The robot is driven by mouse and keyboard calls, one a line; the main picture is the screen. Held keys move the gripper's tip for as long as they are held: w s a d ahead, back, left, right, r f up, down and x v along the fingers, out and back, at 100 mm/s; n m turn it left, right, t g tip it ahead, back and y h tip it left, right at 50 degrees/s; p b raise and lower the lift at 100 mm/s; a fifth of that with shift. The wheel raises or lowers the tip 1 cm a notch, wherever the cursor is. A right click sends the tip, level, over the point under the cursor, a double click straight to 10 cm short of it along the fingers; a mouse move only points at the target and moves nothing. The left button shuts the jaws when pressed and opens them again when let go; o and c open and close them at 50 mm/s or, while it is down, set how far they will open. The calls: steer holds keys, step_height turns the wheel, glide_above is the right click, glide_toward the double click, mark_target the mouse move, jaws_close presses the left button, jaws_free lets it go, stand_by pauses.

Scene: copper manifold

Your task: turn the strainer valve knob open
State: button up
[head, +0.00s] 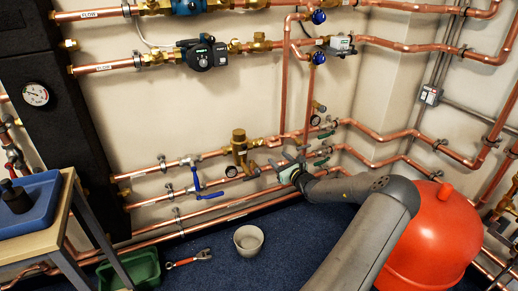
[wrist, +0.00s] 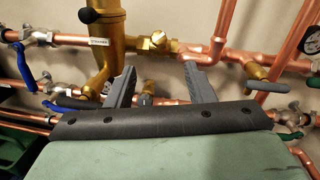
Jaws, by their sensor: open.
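The brass strainer body (wrist: 103,45) stands left of my gripper in the wrist view. It also shows in the head view (head: 240,147), up and left of my gripper. A small brass fitting (wrist: 158,42) sits on the pipe just right of it, beyond the fingertips. A small grey part (wrist: 148,88) shows low between the fingers; I cannot tell whether it is the strainer valve knob. My gripper (wrist: 160,72) is open, its two fingers wide apart and reaching towards the pipes. In the head view my gripper (head: 276,164) is at the lower pipe runs.
A grey lever (wrist: 268,86) lies close right of the right finger. A blue-handled valve (wrist: 75,102) is close on the left. Copper pipes line the wall. A red vessel (head: 430,235) stands at right; a bucket (head: 248,240) and wrench (head: 188,259) are on the floor.

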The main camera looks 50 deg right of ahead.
mark_target(261, 144)
steer(key=b+x, duration=0.2)
steer(key=x, duration=1)
steer(key=shift+w+f, duration=0.1)
steer(key=shift+w, duration=0.05)
steer(key=c, duration=1)
